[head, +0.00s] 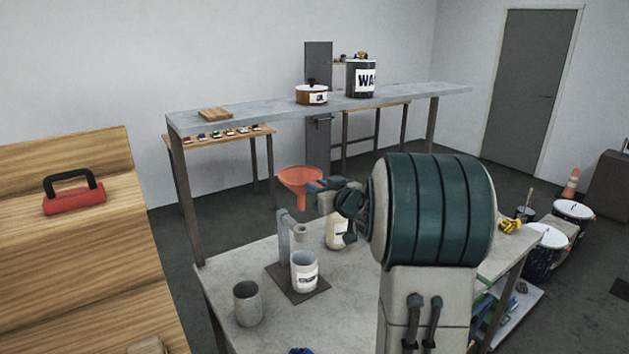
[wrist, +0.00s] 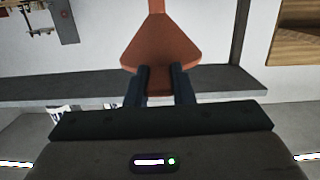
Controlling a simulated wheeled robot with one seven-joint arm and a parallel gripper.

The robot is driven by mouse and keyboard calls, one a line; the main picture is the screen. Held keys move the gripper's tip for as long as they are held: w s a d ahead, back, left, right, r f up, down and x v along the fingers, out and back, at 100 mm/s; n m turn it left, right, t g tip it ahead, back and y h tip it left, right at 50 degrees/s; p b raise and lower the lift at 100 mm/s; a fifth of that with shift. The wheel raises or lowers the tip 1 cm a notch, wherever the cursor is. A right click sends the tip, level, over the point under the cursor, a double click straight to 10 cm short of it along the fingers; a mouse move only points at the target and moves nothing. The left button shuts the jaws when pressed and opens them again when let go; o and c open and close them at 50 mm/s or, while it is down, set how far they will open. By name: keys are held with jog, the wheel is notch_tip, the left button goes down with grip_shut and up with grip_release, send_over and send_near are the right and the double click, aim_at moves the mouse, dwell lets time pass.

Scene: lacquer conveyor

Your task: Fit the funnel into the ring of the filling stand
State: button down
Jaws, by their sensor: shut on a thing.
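The orange-red funnel (head: 300,178) is held upright, wide mouth up and spout down. My gripper (head: 318,186) is shut on the right side of its rim in the head view. In the wrist view the two dark fingers of my gripper (wrist: 165,84) pinch a tab on the funnel (wrist: 160,45). The filling stand (head: 284,236) is a grey post on a dark base plate, with a small ring (head: 299,230) on its arm. The funnel hangs above the ring, with its spout apart from it. A white labelled can (head: 304,273) stands on the base plate below the ring.
A grey cup (head: 247,303) stands to the left on the worktable (head: 350,315). A cream container (head: 336,231) stands behind the stand, partly hidden by my arm. A raised shelf (head: 250,111) with a pot and a dark tin runs behind. A wooden unit (head: 80,240) is at left.

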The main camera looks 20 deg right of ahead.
jog(key=shift+s+a, duration=0.1)
jog(key=shift+s, duration=0.05)
jog(key=shift+s+f, duration=0.1)
jog(key=shift+f, duration=0.35)
jog(key=shift+f+b, duration=1.75)
jog(key=shift+f, duration=0.35)
notch_tip(320, 180, down, 6)
jog(key=b, duration=0.4)
jog(key=shift+f+b, duration=0.15)
jog(key=shift+b, duration=0.25)
dwell(1.5)
jog(key=c, duration=1.2)
grip_release()
jog(key=shift+o, duration=0.2)
jog(key=shift+s, duration=0.1)
